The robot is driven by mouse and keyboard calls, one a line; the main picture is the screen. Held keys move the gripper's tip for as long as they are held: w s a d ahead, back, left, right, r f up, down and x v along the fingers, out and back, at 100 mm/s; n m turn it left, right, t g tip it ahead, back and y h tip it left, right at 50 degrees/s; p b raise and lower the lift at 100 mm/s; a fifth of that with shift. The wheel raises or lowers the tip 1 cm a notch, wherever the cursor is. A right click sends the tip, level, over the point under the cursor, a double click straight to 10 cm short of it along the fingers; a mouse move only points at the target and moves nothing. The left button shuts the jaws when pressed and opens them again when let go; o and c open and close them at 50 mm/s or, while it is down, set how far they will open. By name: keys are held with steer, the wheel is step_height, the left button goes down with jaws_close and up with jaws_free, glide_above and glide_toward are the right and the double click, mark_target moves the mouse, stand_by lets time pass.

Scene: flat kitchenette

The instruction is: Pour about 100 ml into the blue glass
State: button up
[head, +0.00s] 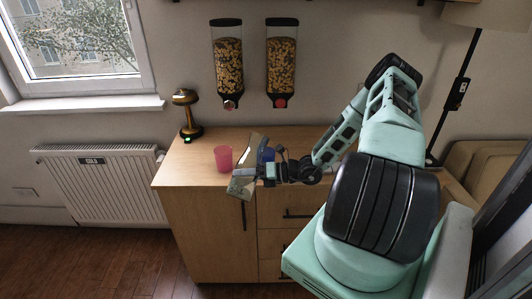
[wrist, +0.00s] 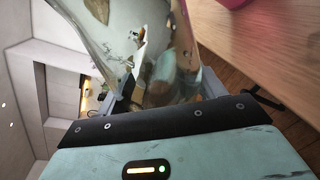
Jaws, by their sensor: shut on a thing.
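My gripper (head: 262,174) is shut on a shiny, reflective vessel (head: 243,185), held at the cabinet's front edge. The vessel looks tilted; its contents cannot be seen. In the wrist view the vessel (wrist: 160,60) fills the space between the fingers, its surface full of reflections. A blue glass (head: 268,154) stands on the cabinet top just behind my gripper, partly hidden by the vessel and the gripper. A pink glass (head: 223,158) stands upright to the left of the vessel; a bit of pink shows at the wrist view's top edge (wrist: 234,3).
The wooden cabinet top (head: 195,168) holds a dark and brass lamp (head: 187,115) at its back left. Two filled dispensers (head: 228,65) (head: 282,65) hang on the wall above. A radiator (head: 100,185) is left of the cabinet. The top's left front is clear.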

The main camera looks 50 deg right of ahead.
steer(key=shift+r, duration=0.15)
steer(key=n+p, duration=0.1)
steer(key=d+r+n+h+p, duration=0.1)
steer(key=shift+w+d+p, duration=0.1)
steer(key=shift+w+p, duration=0.05)
steer(key=shift+p, duration=0.25)
steer(key=n+h+p, duration=0.1)
steer(key=n+p, duration=0.1)
steer(key=shift+n+g+h, duration=0.3)
steer(key=shift+w+d+f+n+h+p, duration=0.15)
steer(key=shift+d+n+h+p, duration=0.1)
steer(key=shift+n+h+p, duration=0.45)
steer(key=shift+d+f+n+h+p, duration=0.4)
steer(key=shift+n+p, duration=0.15)
steer(key=shift+n, duration=0.05)
steer(key=shift+w+a, duration=0.1)
